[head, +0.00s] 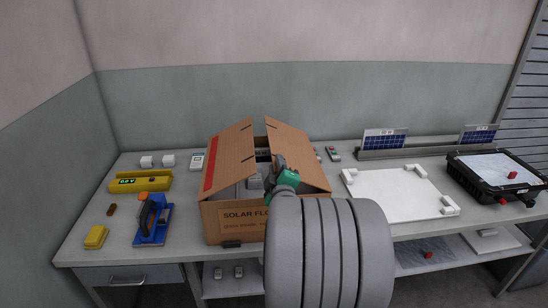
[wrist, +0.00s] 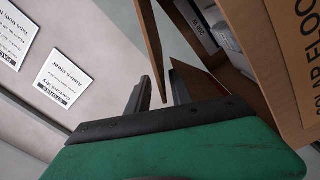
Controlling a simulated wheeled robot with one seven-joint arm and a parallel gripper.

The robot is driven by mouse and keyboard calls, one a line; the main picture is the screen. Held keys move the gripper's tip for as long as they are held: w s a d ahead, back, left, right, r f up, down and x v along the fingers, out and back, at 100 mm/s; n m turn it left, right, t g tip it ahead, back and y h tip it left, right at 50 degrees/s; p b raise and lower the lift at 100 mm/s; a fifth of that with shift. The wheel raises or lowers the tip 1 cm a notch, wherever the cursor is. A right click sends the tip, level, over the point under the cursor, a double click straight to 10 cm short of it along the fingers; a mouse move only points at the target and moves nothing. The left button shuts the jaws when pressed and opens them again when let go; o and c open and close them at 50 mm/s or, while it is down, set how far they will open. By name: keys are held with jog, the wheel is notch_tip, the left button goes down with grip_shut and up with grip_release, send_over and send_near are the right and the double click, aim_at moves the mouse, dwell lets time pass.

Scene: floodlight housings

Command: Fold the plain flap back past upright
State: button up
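The cardboard box (head: 232,223) stands open-topped on the bench. Its plain flap (head: 297,150), on the right, slants up and inward over the opening, short of upright. The opposite flap (head: 232,152) carries a red strip and also slants inward; a gap lies between them. My gripper (head: 279,165) is at the near part of the plain flap's free edge, and my arm hides the box's front right. In the wrist view my gripper's dark fingers (wrist: 161,92) are apart, with a cardboard flap's edge (wrist: 151,45) showing between them. Whether they touch it I cannot tell.
A blue tool stand (head: 152,222) and yellow meter (head: 140,182) are left of the box. A white board with corner blocks (head: 390,190) lies right, before a rail with solar panels (head: 384,140). A black floodlight housing (head: 490,188) is far right.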

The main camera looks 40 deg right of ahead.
jog(key=x, duration=0.4)
jog(key=shift+p, duration=0.3)
jog(key=shift+c, duration=0.6)
grip_shut()
dwell(0.5)
